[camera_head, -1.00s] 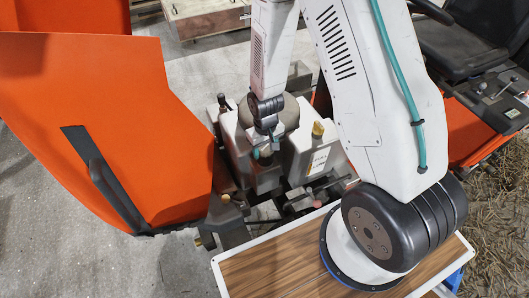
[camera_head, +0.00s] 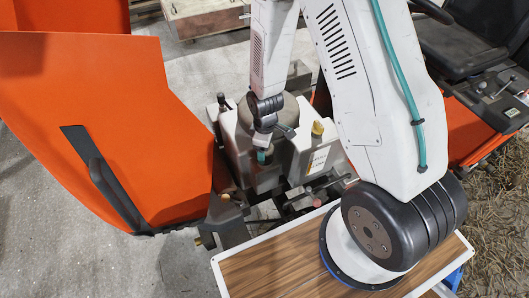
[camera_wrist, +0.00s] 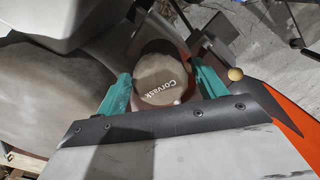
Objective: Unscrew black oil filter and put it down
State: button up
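The oil filter (camera_wrist: 161,78) shows in the wrist view as a round, grey-brown end face marked "Corvask", with a darker rim. It sits between the two teal fingers of my gripper (camera_wrist: 161,74), one on its left and one on its right. The fingertips lie very close to its sides; whether both press on it cannot be told. In the head view my gripper (camera_head: 262,156) points down into the engine bay, one teal finger showing. The filter is hidden there behind my gripper and wrist.
Pale tanks and engine parts (camera_head: 310,150) crowd closely around my gripper. The open orange hood (camera_head: 110,120) stands at left. A seat and control levers (camera_head: 490,90) are at right.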

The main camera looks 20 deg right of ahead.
jog(key=shift+o, duration=0.3)
notch_tip(320, 180, up, 8)
jog(key=shift+f, duration=0.1)
dwell(0.4)
jog(key=s+d+r+m, duration=0.1)
jog(key=s+r+m, duration=0.4)
jog(key=s+r, duration=0.6)
jog(key=s+d+r+m+t, duration=0.1)
jog(key=s+r+m, duration=0.4)
jog(key=s+r, duration=0.6)
notch_tip(320, 180, up, 10)
jog(key=shift+d, duration=0.5)
